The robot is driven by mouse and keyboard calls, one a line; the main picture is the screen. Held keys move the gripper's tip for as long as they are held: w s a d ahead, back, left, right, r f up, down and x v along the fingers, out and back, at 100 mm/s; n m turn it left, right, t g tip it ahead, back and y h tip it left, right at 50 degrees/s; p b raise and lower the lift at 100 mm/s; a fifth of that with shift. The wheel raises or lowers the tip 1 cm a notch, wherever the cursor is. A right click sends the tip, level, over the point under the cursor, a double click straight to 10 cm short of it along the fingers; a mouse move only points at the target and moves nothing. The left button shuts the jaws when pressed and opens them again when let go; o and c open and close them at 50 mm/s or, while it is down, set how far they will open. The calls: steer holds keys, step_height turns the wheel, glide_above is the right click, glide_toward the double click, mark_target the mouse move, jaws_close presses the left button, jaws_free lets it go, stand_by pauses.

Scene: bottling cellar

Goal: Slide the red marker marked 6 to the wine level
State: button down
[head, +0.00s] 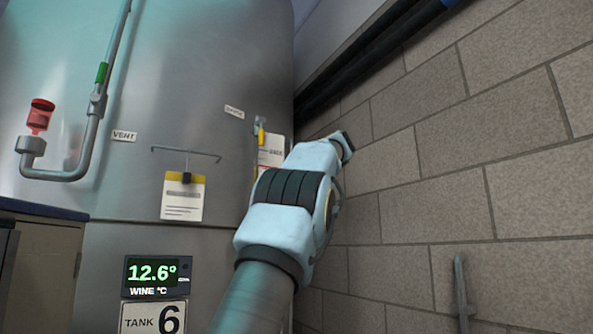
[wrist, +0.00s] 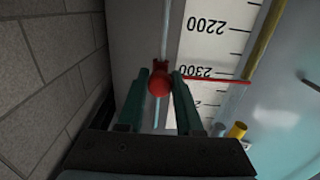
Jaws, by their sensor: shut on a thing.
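The red marker (wrist: 159,82) is a round knob between the two fingers of my gripper (wrist: 158,95) in the wrist view, and the gripper is shut on it. Its thin red pointer (wrist: 215,79) lies across the white scale (wrist: 207,45), close to the 2300 mark; the numbers appear upside down. An amber column (wrist: 263,45), seemingly the wine, runs beside the scale. Its end lies close to the pointer's tip, with any small gap too fine to tell. I cannot read a 6 on the knob. The marker and fingers do not show clearly in the head view.
The steel tank (head: 60,90) carries a vent pipe (head: 105,75), a hanging tag (head: 183,195), a display reading 12.6° (head: 153,273) and a TANK 6 plate (head: 155,318). A block wall (head: 440,150) stands close on the right of my arm. A yellow knob (wrist: 237,130) is near my gripper.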

steer(key=c, duration=0.6)
jaws_free()
steer(key=shift+s+f, duration=0.1)
steer(key=shift+b+v, duration=2.8)
steer(key=shift+v, duration=2.5)
